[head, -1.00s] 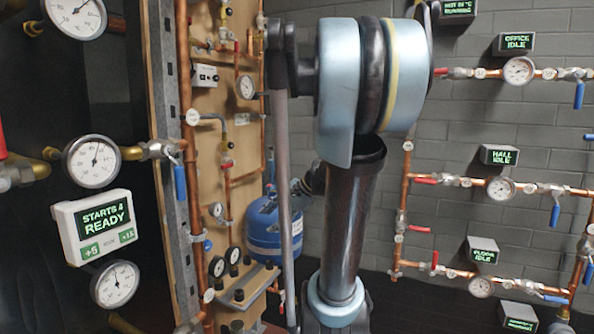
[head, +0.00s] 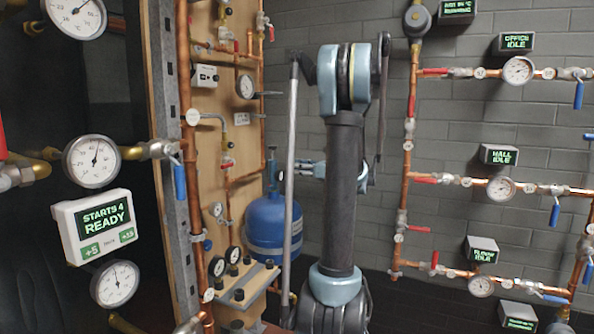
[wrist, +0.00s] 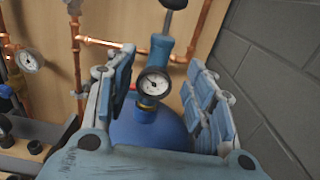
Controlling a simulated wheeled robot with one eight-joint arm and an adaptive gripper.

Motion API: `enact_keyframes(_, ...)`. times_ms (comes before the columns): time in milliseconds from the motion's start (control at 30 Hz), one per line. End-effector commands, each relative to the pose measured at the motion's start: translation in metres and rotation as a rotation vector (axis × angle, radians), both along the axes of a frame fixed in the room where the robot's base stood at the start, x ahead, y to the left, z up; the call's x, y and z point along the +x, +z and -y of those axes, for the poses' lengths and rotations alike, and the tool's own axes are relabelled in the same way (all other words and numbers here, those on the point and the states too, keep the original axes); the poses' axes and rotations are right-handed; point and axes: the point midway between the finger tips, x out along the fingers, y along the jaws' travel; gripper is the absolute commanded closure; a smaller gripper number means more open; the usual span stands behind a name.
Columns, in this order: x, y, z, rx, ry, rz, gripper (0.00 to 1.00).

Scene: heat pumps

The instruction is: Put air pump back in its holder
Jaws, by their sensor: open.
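My gripper (wrist: 160,63) is open, with its blue padded fingers apart on either side of the wrist view and nothing clasped. Between and beyond them is an upright blue piece with a black knob (wrist: 161,46), which looks like the air pump. A round gauge (wrist: 153,84) shows in front of it, above a rounded blue tank (wrist: 140,133). I cannot make out the holder.
A wooden board (head: 225,130) with copper pipes and gauges stands at left. A ledge (head: 240,290) with black knobs juts out below it. A grey brick wall (head: 480,115) with pipes, valves and displays is at right. Between tank and wall there is some free room.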

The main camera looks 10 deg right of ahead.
Motion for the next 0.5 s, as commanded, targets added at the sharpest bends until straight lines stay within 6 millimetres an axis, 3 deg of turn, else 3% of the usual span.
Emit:
enact_keyframes(167, 0.007, 0.001, -0.007, 0.007, 0.000, -0.001, 0.51)
enact_keyframes(500, 0.030, 0.001, -0.040, 0.005, 0.002, -0.001, 0.51)
